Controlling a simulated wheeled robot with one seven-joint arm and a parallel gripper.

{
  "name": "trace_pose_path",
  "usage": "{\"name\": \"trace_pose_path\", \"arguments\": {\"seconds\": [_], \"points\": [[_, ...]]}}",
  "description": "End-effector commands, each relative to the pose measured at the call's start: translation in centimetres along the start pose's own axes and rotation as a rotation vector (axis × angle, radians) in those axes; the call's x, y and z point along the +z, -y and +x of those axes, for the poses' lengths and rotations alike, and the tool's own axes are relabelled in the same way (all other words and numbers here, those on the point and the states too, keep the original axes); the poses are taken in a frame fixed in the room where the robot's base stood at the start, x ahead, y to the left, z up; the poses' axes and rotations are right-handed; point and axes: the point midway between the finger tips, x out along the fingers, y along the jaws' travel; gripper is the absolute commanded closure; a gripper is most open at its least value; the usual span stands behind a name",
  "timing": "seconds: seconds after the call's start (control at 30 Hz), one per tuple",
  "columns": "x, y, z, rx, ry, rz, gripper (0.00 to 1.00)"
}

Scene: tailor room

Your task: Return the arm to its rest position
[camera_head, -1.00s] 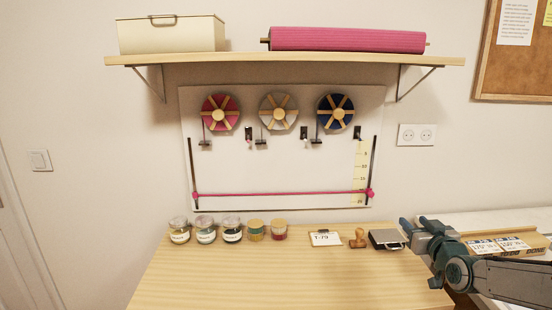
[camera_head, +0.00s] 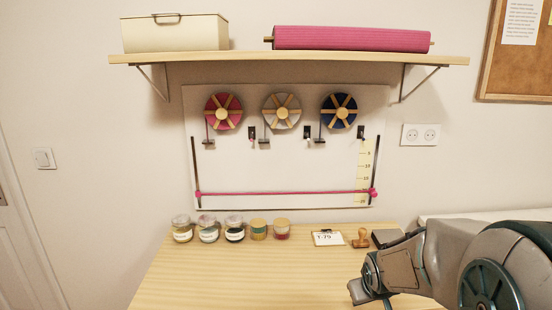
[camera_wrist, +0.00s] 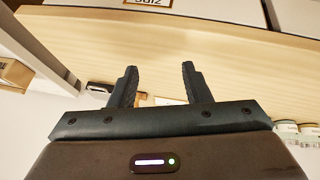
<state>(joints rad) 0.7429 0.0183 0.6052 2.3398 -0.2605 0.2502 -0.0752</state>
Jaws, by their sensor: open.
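My gripper shows in the wrist view (camera_wrist: 158,88) with its two dark fingers spread apart and nothing between them. In the head view my arm is folded at the lower right, in front of the table's right end, and its grey links hide that corner. The fingertips are not clear in the head view. The wooden table (camera_head: 220,285) lies below and to the left of the arm, and its pale top also crosses the wrist view (camera_wrist: 200,45).
Several jars stand at the table's back left, including a lidded jar (camera_head: 182,230). A tag card (camera_head: 327,238), a wooden stamp (camera_head: 361,238) and a dark ink pad (camera_head: 386,237) sit at the back right, close to my arm. The table's middle is clear.

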Motion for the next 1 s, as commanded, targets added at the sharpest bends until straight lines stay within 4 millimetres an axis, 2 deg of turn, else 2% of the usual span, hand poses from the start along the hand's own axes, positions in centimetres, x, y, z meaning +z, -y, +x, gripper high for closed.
{"name": "trace_pose_path", "arguments": {"seconds": [0.03, 0.3, 0.5, 0.7, 1.0], "points": [[0.6, 0.7, -1.4, 0.013, 0.025, -0.001, 0.56], [5.3, 3.6, -8.1, 0.013, 0.151, 0.086, 0.56], [9.0, 6.0, -12.3, -0.063, 0.219, 0.158, 0.56], [11.2, 7.6, -14.5, -0.135, 0.263, 0.194, 0.56], [11.7, 7.9, -14.8, -0.150, 0.275, 0.202, 0.56]]}}
